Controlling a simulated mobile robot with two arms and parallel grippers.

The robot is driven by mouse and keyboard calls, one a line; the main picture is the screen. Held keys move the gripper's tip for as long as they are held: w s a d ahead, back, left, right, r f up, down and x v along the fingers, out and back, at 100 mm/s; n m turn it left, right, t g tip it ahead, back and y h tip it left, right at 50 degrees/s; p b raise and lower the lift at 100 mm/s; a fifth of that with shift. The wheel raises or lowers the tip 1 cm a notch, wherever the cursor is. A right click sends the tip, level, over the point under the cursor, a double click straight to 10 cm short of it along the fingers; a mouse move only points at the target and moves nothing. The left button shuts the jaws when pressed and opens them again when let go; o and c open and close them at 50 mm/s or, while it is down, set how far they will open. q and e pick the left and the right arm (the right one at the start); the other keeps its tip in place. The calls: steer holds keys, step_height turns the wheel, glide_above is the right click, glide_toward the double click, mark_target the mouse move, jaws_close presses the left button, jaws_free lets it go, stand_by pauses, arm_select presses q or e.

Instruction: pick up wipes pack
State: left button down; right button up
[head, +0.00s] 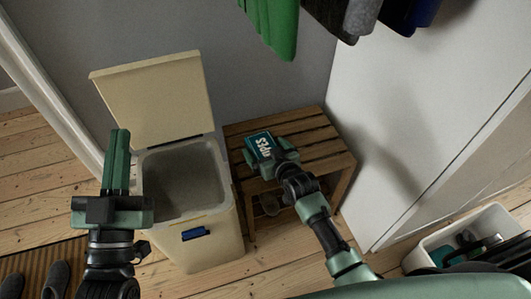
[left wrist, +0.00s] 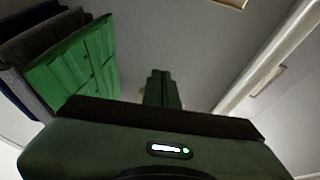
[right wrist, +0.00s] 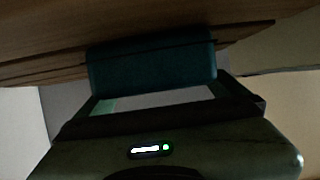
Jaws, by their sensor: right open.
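The wipes pack (head: 261,144) is a small teal pack with white lettering, lying on the slatted wooden bench near its left end. In the right wrist view the pack (right wrist: 150,65) is a dark teal block just ahead of the open jaws. My right gripper (head: 272,149) is open at the near side of the pack; I cannot tell whether its fingers touch it. My left gripper (head: 118,150) points up in front of the cream bin. Its fingers are together and empty in the left wrist view (left wrist: 161,90).
The wooden bench (head: 325,147) stands against the wall. The cream bin (head: 205,240) with its lid raised is to its left. A white box (head: 425,245) of items stands at lower right. Green and dark garments (head: 275,25) hang above. Shoes (head: 55,278) lie on a mat at lower left.

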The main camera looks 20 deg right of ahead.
steer(key=c, duration=1.3)
steer(key=shift+r, duration=0.1)
